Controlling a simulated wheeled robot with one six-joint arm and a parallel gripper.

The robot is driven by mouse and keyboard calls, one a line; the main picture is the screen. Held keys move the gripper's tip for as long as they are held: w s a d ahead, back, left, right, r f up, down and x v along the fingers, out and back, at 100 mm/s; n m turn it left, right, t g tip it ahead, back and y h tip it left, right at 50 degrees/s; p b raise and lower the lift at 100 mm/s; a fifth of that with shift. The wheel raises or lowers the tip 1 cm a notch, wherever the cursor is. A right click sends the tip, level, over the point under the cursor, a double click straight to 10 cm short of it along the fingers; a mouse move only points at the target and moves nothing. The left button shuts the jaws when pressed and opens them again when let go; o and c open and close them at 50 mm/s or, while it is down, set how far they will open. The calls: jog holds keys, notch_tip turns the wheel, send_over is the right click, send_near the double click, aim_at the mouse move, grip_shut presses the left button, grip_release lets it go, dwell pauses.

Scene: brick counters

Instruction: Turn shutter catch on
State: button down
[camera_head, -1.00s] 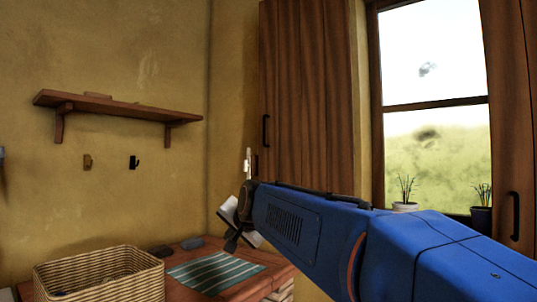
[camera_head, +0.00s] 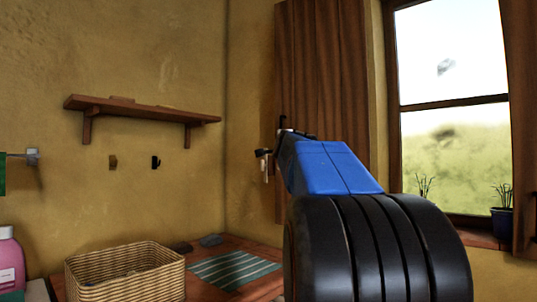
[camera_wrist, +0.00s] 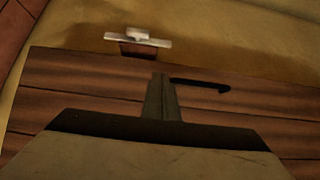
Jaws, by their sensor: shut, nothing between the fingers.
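The brown wooden shutter (camera_head: 322,80) stands to the left of the window, and its planks fill much of the wrist view (camera_wrist: 70,83). The shutter catch (camera_wrist: 138,38) is a pale bar with a central knob, on a brown block by the shutter's edge. It lies across the wrist picture, near the wall. A black shutter handle (camera_wrist: 205,83) is to the right of my fingertips. My gripper (camera_wrist: 161,82) is shut and empty, over the shutter planks and below the catch in the picture. I cannot tell whether it touches the shutter. In the head view my arm largely hides the gripper.
A wall shelf (camera_head: 145,109) and two hooks are at the left. A wicker basket (camera_head: 125,272) and a striped cloth (camera_head: 232,268) lie on the counter below. A potted plant (camera_head: 501,222) stands on the windowsill at the right. A pink bottle (camera_head: 10,262) is at far left.

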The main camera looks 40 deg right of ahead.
aim_at(264, 166)
jog(key=w+d, duration=0.3)
jog(key=w, duration=0.5)
jog(key=shift+w+d, duration=0.35)
jog(key=shift+d, duration=0.05)
